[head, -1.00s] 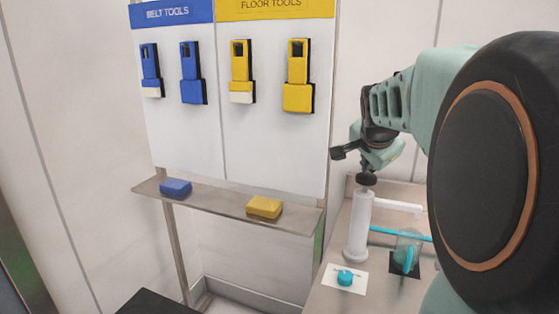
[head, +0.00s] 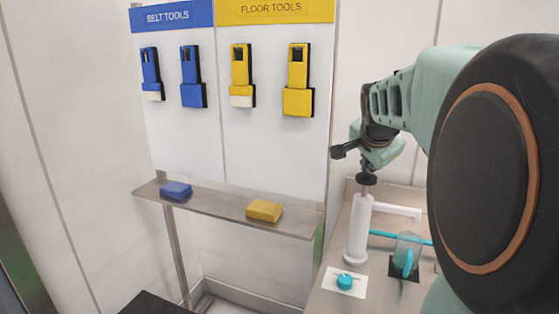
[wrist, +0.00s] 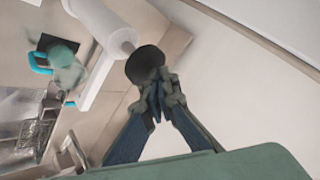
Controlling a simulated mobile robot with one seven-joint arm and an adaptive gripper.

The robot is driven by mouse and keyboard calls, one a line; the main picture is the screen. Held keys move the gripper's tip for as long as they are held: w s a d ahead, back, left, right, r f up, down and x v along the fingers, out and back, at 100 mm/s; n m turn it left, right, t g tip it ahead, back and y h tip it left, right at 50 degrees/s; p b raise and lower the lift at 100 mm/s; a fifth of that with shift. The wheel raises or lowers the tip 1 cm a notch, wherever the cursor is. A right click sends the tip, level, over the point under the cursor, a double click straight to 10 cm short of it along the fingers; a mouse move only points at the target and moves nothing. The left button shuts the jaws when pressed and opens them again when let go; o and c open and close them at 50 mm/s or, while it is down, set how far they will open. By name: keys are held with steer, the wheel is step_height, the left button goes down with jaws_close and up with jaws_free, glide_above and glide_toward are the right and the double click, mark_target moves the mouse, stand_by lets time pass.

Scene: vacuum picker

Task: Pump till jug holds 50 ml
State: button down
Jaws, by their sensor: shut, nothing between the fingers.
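The pump is a white upright cylinder (head: 360,232) with a side spout, standing on the bench; it also shows in the wrist view (wrist: 97,22). A short rod rises from its top to a black round knob (head: 367,179), seen large in the wrist view (wrist: 146,65). My gripper (wrist: 158,88) is shut with nothing between its fingers. Its tips are at the knob; I cannot tell if they touch it. The clear jug (head: 409,243) with a teal handle stands on a black square right of the pump. Greenish colour shows low inside; its level is unreadable.
A teal round piece (head: 345,282) lies on a white card at the bench front. A teal bar runs behind the jug. To the left, a shelf (head: 230,212) holds a blue and a yellow block below a tool board (head: 200,130).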

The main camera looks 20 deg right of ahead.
steer(key=shift+r+p, duration=0.95)
steer(key=shift+r, duration=0.65)
steer(key=shift+r, duration=0.15)
step_height(320, 180, up, 5)
steer(key=p, duration=0.3)
